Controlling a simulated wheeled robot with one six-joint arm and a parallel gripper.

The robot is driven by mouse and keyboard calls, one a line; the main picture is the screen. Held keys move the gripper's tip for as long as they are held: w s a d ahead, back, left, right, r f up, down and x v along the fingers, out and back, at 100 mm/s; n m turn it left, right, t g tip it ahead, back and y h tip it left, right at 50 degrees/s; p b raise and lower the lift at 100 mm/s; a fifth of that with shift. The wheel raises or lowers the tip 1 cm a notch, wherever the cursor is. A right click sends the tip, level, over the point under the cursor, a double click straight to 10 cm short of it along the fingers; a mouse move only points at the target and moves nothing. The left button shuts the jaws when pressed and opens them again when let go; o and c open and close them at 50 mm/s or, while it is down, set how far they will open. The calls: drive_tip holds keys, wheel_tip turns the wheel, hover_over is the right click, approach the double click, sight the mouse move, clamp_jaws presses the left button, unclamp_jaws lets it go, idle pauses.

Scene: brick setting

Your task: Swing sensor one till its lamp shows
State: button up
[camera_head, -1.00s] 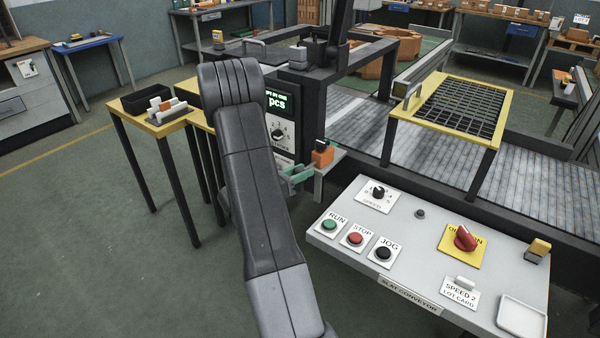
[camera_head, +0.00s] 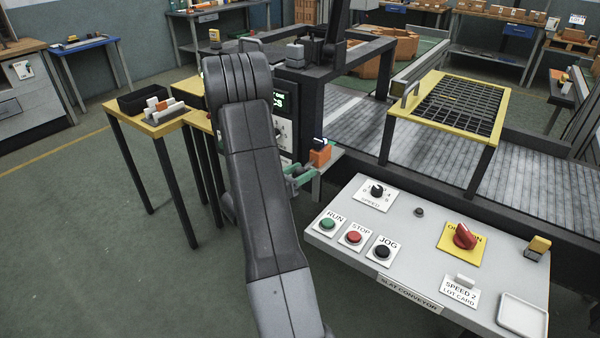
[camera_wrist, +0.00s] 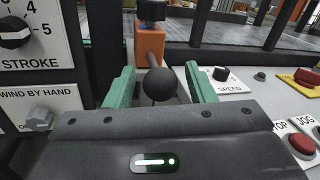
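The sensor, an orange block with a dark top (camera_head: 320,153), stands on a grey bracket beside the press frame; I see no number on it. The wrist view shows its orange body (camera_wrist: 149,43) straight ahead, with a small blue area on the dark cap. A dark rod with a black ball (camera_wrist: 160,84) points from it toward me. My gripper (camera_wrist: 159,70) has green fingers on either side of the ball, with a visible gap at each side. In the head view my gripper (camera_head: 299,174) is just in front of the sensor, partly hidden by my arm.
A STROKE dial (camera_wrist: 15,32) and a WIND BY HAND knob (camera_wrist: 40,119) are close on the left. The conveyor control panel (camera_head: 330,241), with RUN, STOP and JOG buttons, is close on the right. A yellow-framed grid guard (camera_head: 404,110) stands behind it.

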drive_tip(key=b+v, duration=0.1)
drive_tip(key=v, duration=1.2)
drive_tip(key=shift+s+a, duration=0.3)
drive_tip(key=shift+w+d, duration=0.1)
drive_tip(key=shift+d, duration=0.05)
drive_tip(key=p+x, duration=0.1)
drive_tip(key=x, duration=1.2)
drive_tip(key=shift+w+d, duration=0.2)
drive_tip(key=shift+w, duration=0.05)
drive_tip(key=shift+a, duration=0.1)
